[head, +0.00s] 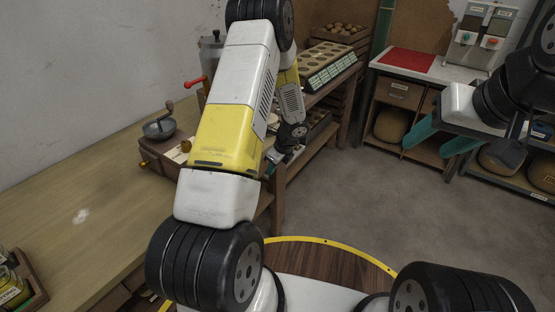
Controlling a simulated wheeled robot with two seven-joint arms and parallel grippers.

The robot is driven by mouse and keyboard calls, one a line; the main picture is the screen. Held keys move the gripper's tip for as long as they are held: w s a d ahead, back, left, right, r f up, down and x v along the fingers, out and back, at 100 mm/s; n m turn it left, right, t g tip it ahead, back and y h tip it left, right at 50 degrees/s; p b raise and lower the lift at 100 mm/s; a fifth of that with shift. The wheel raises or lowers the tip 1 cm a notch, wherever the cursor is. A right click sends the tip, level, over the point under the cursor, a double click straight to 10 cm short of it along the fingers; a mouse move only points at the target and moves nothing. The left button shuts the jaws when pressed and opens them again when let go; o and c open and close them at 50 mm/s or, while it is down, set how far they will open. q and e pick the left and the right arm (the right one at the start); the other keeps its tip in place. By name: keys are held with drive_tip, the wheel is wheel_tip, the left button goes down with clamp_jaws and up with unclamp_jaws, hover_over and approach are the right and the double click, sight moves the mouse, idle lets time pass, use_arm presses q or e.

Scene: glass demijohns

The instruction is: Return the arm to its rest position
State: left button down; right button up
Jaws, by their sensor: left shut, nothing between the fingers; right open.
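My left arm, white and yellow (222,130), rises from the bottom and bends at the top. Its forearm comes down behind the yellow section to my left gripper (275,158), which is small and partly hidden beside the wooden bench. The gripper is shut, with nothing seen in it. My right arm comes in at the right edge, dark and partly cut off. My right gripper (428,149) has a white body and two teal fingers spread apart, empty, in front of the far shelving.
A wooden bench (85,200) runs along the left, holding a grinder with a crank (160,128). A tray with round holes (325,62) stands further back. The far counter carries a red mat (405,60) and a dispenser (480,38). Round brown vessels (390,126) sit below. The middle floor is clear.

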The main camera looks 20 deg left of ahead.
use_arm(q)
drive_tip(key=s+d+r+n+t+h, duration=0.1)
drive_tip(key=s+r+n, duration=0.25)
drive_tip(key=r, duration=0.55)
drive_tip(key=s+r+n, duration=0.3)
drive_tip(key=r+n, duration=0.1)
drive_tip(key=r, duration=0.5)
drive_tip(key=s+d+r+n+t+h, duration=0.1)
drive_tip(key=s+r+n, duration=0.3)
drive_tip(key=r, duration=0.5)
drive_tip(key=s+d+r+n+t+h, duration=0.1)
drive_tip(key=s+d+r+n+h, duration=0.1)
drive_tip(key=s+r+n, duration=0.3)
drive_tip(key=s+d+r+n+t+h, duration=0.1)
drive_tip(key=s+d+r+n, duration=0.3)
drive_tip(key=s, duration=0.8)
wheel_tip(320, 180, up, 2)
drive_tip(key=shift+r+n+t+h, duration=0.1)
drive_tip(key=shift+n+t+h, duration=0.3)
drive_tip(key=shift+h, duration=0.3)
drive_tip(key=shift+s+d, duration=0.1)
